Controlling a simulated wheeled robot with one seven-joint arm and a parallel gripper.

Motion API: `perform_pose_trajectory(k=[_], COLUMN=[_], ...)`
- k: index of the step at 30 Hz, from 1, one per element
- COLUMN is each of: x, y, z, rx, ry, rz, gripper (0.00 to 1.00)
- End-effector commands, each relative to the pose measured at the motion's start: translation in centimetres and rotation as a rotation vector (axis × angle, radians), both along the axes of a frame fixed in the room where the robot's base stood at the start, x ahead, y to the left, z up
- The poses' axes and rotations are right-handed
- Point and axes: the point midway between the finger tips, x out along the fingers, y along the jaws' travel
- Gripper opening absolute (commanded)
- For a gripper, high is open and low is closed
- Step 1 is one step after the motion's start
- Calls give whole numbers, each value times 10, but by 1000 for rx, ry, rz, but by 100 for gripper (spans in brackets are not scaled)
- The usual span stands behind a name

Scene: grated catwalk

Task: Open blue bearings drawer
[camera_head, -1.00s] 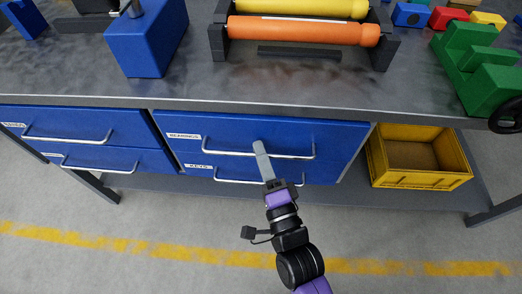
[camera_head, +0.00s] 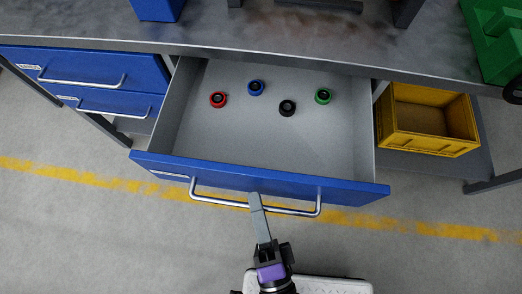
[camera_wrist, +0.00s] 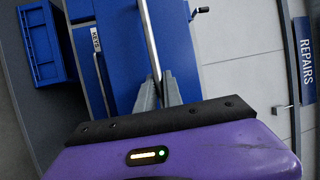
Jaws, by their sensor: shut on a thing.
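The blue bearings drawer (camera_head: 270,178) is pulled far out from under the bench in the head view. Its grey inside holds a red ring (camera_head: 218,99), a blue ring (camera_head: 256,87), a black ring (camera_head: 287,107) and a green ring (camera_head: 323,96). Its silver bar handle (camera_head: 205,195) runs along the front. My gripper (camera_head: 256,203) is shut on this handle near its middle. In the wrist view the gripper fingers (camera_wrist: 157,95) close around the handle bar (camera_wrist: 148,35), in front of the blue drawer front (camera_wrist: 120,50).
The bench top (camera_head: 210,30) overhangs the drawer's rear. Two shut blue drawers (camera_head: 90,80) are at the left. A yellow bin (camera_head: 430,120) stands on the lower shelf at the right. In the wrist view a KEYS label (camera_wrist: 95,39) marks a neighbouring drawer.

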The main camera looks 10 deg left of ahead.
Motion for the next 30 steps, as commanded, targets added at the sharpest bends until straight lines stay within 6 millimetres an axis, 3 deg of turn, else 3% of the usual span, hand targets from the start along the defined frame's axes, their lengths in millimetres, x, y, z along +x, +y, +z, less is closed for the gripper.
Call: perform_pose_trajectory(k=[3, 9, 25, 27, 29, 30], x=[-23, -45, -54, -54, -53, -53], y=[1, 2, 2, 2, 2, 2], z=[-2, -2, -2, -2, -2, -1], rx=[-2, -1, -1, -1, -1, -1], ry=[6, 3, 3, 3, 3, 2], rz=[2, 1, 1, 1, 1, 1], gripper=[0, 0, 0, 21, 32, 32])
